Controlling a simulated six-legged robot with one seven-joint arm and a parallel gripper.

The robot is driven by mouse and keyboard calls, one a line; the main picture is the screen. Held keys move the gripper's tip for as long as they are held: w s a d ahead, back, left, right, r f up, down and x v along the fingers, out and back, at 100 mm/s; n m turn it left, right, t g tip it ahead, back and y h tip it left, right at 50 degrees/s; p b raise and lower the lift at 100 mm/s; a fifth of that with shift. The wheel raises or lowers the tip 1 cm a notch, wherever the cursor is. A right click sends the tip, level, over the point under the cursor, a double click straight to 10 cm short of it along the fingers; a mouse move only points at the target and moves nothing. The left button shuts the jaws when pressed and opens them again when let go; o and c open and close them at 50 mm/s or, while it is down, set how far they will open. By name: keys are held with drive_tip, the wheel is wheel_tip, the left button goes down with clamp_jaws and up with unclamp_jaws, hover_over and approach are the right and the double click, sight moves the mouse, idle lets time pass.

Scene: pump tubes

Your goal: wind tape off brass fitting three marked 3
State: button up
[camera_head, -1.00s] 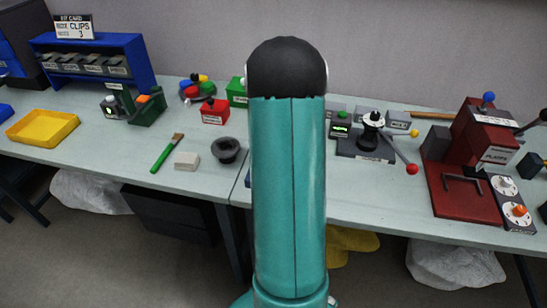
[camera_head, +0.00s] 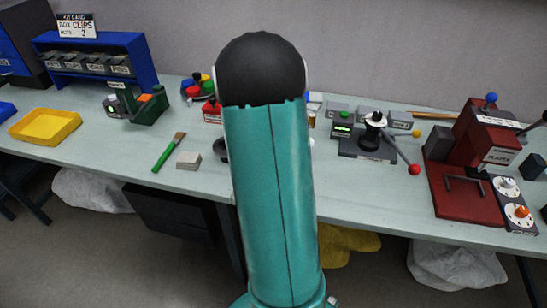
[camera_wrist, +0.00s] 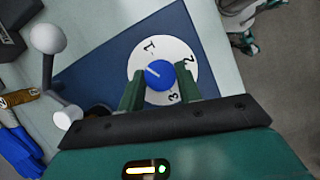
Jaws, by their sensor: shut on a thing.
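My gripper (camera_wrist: 158,80) is shut on a blue knob (camera_wrist: 160,72) in the wrist view, with one green finger on each side. The knob sits at the middle of a white dial (camera_wrist: 140,60) marked 1, 2 and 3, on a dark blue plate (camera_wrist: 95,75). A white line on the knob slants up and left. In the head view my arm hides the dial and my gripper. I cannot make out a fitting marked 3 or its tape.
A lever with a white ball (camera_wrist: 47,38) stands left of the dial. In the head view a yellow tray (camera_head: 45,126), a green brush (camera_head: 167,155) and a pale block (camera_head: 188,160) lie left. A dark press with a red-balled lever (camera_head: 413,169) and a red machine (camera_head: 465,205) stand right.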

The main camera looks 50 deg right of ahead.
drive_tip(key=n+h, duration=0.1)
drive_tip(key=n, duration=0.2)
drive_tip(key=n+t+h, duration=0.1)
drive_tip(key=n, duration=0.2)
drive_tip(key=shift+a+n, duration=0.2)
drive_tip(key=shift+n, duration=0.1)
drive_tip(key=n, duration=0.2)
drive_tip(key=n+t+h, duration=0.1)
drive_tip(key=n, duration=0.2)
drive_tip(key=shift+s+t+h, duration=0.15)
drive_tip(key=shift+t+h, duration=0.15)
drive_tip(key=o, duration=1)
drive_tip(key=v, duration=1.3)
drive_tip(key=shift+a+r, duration=0.25)
drive_tip(key=shift+r, duration=0.1)
